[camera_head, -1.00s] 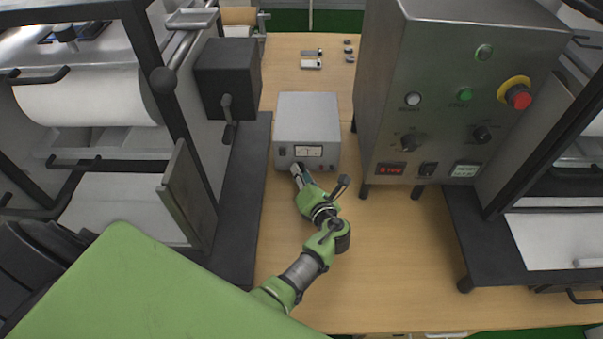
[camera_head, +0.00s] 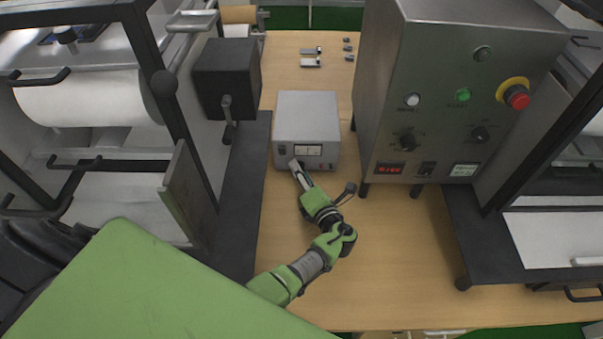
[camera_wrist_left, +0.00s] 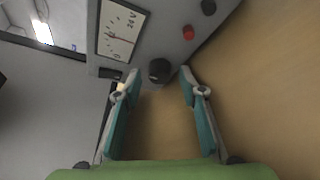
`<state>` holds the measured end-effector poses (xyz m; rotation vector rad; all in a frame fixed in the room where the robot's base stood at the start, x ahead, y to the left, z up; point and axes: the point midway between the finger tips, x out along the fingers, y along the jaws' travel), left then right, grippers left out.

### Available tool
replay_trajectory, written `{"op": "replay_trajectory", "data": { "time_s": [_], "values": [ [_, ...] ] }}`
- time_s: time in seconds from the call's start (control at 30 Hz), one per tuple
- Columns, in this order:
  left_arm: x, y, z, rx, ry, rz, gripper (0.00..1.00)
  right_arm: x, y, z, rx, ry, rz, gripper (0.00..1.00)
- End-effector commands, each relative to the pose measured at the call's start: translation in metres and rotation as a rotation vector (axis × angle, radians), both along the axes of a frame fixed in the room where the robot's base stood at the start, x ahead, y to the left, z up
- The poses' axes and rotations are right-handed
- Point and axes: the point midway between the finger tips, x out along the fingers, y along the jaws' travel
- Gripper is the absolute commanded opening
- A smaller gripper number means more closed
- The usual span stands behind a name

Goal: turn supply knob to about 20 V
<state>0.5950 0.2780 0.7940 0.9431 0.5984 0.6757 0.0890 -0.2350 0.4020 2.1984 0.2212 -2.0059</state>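The supply is a grey box (camera_head: 306,118) on the wooden table, with a white meter (camera_head: 308,150) on its front. In the left wrist view the meter (camera_wrist_left: 121,30) shows a red needle and a "24 V" mark; I cannot read its exact value. The dark round supply knob (camera_wrist_left: 159,70) lies below the meter. My left gripper (camera_head: 294,165) reaches the lower front of the supply and hides the knob in the head view. Its teal fingers (camera_wrist_left: 158,79) are open, one on each side of the knob, with gaps visible. My right gripper is out of view.
A steel control cabinet (camera_head: 440,60) with knobs and a red stop button (camera_head: 517,97) stands close on the right. A black box (camera_head: 227,78) and machine frame stand on the left. Small metal parts (camera_head: 310,62) lie behind. The table front is mostly clear.

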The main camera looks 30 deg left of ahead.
Motion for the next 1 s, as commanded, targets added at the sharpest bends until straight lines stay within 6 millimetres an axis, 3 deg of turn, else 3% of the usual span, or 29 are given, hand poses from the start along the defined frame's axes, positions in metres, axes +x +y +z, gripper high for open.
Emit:
{"op": "replay_trajectory", "data": {
  "time_s": [0.27,0.7,1.0],
  "values": [
    [-0.006,-0.008,0.001,-0.001,0.001,-0.002,0.37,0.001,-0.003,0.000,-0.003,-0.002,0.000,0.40],
    [-0.046,-0.053,0.011,-0.003,0.000,-0.001,0.37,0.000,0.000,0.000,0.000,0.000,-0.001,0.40],
    [-0.049,-0.056,0.012,0.000,0.000,0.001,0.37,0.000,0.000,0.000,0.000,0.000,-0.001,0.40]
  ]
}}
